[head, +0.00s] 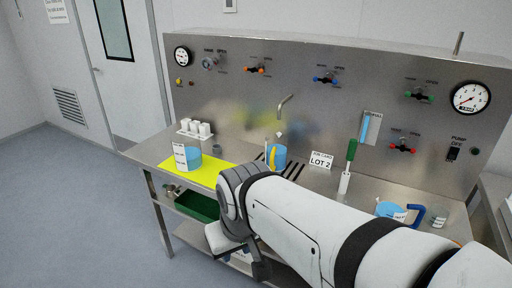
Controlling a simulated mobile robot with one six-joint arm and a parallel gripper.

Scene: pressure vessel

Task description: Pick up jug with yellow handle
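A jug with a yellow handle (279,155) stands on the steel bench under the bent spout, over or beside a dark slotted drain. It looks light blue, and my arm hides its lower part. My gripper (240,250) is at the end of my white arm, low at the bench's front edge, in front of and below the jug. It is apart from the jug. My wrist hides most of it, so I cannot tell whether it is open.
A yellow mat (177,172) holds a labelled light-blue container (194,158). A blue-handled jug (391,210) stands at the right. A "LOT 2" card (321,160) stands behind. A green tray (197,206) is below.

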